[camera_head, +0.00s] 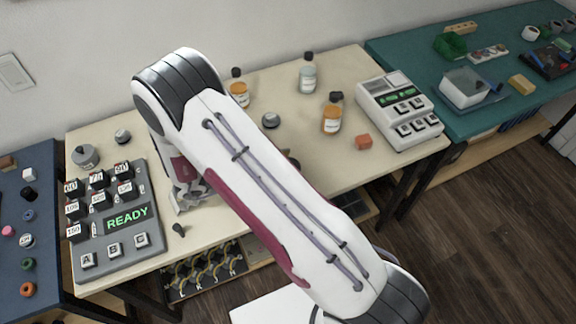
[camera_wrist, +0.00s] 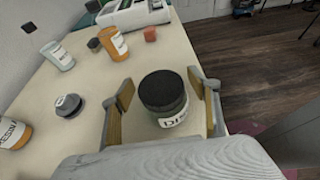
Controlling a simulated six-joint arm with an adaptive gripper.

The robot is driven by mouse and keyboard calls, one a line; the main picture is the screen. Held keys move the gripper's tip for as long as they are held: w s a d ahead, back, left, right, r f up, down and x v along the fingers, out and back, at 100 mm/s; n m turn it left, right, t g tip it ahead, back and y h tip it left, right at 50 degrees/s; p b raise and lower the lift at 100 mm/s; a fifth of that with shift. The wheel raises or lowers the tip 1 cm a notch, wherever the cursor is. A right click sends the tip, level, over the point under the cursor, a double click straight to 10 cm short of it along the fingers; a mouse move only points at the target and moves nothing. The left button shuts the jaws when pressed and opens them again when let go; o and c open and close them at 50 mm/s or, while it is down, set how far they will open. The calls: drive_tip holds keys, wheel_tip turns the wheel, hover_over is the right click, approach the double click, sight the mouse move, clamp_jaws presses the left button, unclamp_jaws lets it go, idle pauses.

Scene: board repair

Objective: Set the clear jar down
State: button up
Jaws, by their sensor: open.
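In the wrist view my gripper (camera_wrist: 165,91) is open, with one finger on each side of a squat jar. This clear jar (camera_wrist: 172,113) has a wide black lid, greenish-grey glass and a white label starting "DI". It looks upright over the pale table, and gaps show beside the fingers. Whether its base rests on the table is hard to tell. In the head view my arm hides the gripper and most of the jar; only a dark edge, probably its lid (camera_head: 293,162), peeks out.
The pale table (camera_head: 222,140) holds a clear bottle (camera_head: 307,78), amber bottles (camera_head: 332,119) (camera_head: 239,93), a grey knobbed disc (camera_head: 271,120) and an orange block (camera_head: 363,142). A white keypad device (camera_head: 400,110) stands right, a grey READY panel (camera_head: 115,225) left.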

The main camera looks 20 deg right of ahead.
drive_tip(key=shift+r, duration=0.15)
drive_tip(key=v, duration=1.2)
idle(0.4)
